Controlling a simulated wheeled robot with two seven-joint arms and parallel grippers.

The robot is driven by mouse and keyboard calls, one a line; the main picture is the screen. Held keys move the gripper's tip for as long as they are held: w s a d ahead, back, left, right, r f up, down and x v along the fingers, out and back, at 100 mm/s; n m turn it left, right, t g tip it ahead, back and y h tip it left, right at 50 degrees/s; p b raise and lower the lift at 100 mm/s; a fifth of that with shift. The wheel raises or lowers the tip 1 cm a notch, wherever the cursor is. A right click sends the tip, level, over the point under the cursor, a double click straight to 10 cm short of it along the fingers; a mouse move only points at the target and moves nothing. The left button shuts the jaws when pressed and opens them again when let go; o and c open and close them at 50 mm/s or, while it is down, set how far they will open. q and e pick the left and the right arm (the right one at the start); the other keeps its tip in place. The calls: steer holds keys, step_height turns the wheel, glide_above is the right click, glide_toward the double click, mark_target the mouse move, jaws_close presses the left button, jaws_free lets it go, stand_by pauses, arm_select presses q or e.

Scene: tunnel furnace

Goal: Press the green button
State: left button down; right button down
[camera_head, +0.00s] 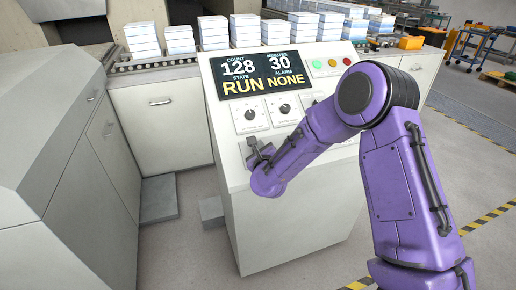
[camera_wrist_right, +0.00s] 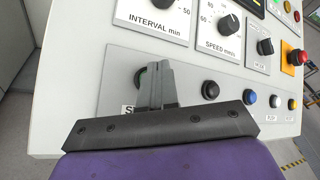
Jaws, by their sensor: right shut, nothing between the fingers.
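The control console (camera_head: 290,220) stands in the middle of the head view. My right gripper (camera_head: 261,153) is at the left end of its sloping panel. In the right wrist view the gripper (camera_wrist_right: 160,72) is shut and empty, its fingertips over the left end of the lower button strip. A dark round part (camera_wrist_right: 140,80) shows partly behind the fingers, next to a label (camera_wrist_right: 129,110) mostly covered. No green button can be made out; I cannot tell whether the fingers touch anything. My left gripper is not in view.
To the right on the strip are a black button (camera_wrist_right: 210,90), a blue button (camera_wrist_right: 250,98), a white button (camera_wrist_right: 275,101) and a yellow button (camera_wrist_right: 292,104). The display (camera_head: 262,76) reads RUN. Paper stacks (camera_head: 213,32) line the conveyor behind.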

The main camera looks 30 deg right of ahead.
steer(key=shift+s+r+p, duration=0.1)
steer(key=shift+r+p, duration=0.2)
steer(key=shift+r, duration=0.05)
steer(key=s+r+p, duration=0.2)
steer(key=r, duration=0.1)
steer(key=shift+s+a+r+p, duration=0.2)
steer(key=shift+s+a+p, duration=0.1)
steer(key=shift+a, duration=0.05)
stand_by(0.5)
